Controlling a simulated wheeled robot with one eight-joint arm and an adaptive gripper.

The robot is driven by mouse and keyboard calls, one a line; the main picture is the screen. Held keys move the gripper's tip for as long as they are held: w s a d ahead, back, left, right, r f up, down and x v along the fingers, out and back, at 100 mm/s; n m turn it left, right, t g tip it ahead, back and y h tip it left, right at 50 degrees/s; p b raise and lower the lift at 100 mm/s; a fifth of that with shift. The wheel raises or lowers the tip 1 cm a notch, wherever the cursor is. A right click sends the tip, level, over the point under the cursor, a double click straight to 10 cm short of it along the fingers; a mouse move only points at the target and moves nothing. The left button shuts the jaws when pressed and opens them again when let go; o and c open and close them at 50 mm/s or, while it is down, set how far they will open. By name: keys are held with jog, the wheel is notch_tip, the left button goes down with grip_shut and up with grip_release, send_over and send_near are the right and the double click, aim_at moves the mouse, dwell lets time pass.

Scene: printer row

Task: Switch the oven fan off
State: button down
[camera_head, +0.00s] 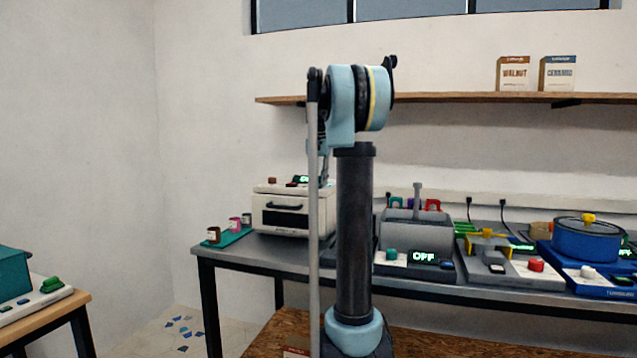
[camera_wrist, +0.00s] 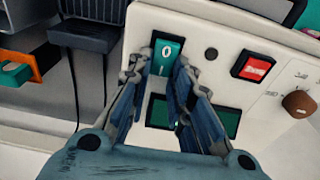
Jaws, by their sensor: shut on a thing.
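The white oven (camera_head: 290,212) stands on the left part of the grey bench, with a dark handle on its front. In the wrist view, a teal rocker switch (camera_wrist: 168,50) marked 0 and I sits on a white panel (camera_wrist: 205,25). My gripper (camera_wrist: 160,72) has its fingertips at either side of this switch and is shut on it. The fingers partly cover a dark green display (camera_wrist: 228,122) below. In the head view my arm hides the gripper.
A red rocker switch (camera_wrist: 252,66) and a brown knob (camera_wrist: 298,103) lie right of the teal switch. A grey machine reading OFF (camera_head: 415,236) and a blue pot (camera_head: 585,242) stand farther right.

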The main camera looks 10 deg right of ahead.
jog(key=shift+a, duration=0.1)
jog(key=c, duration=1.4)
grip_release()
jog(key=shift+c, duration=0.2)
jog(key=shift+r, duration=0.1)
notch_tip(320, 180, up, 12)
jog(key=s, duration=0.1)
jog(key=shift+a+f, duration=0.2)
jog(key=shift+a, duration=0.15)
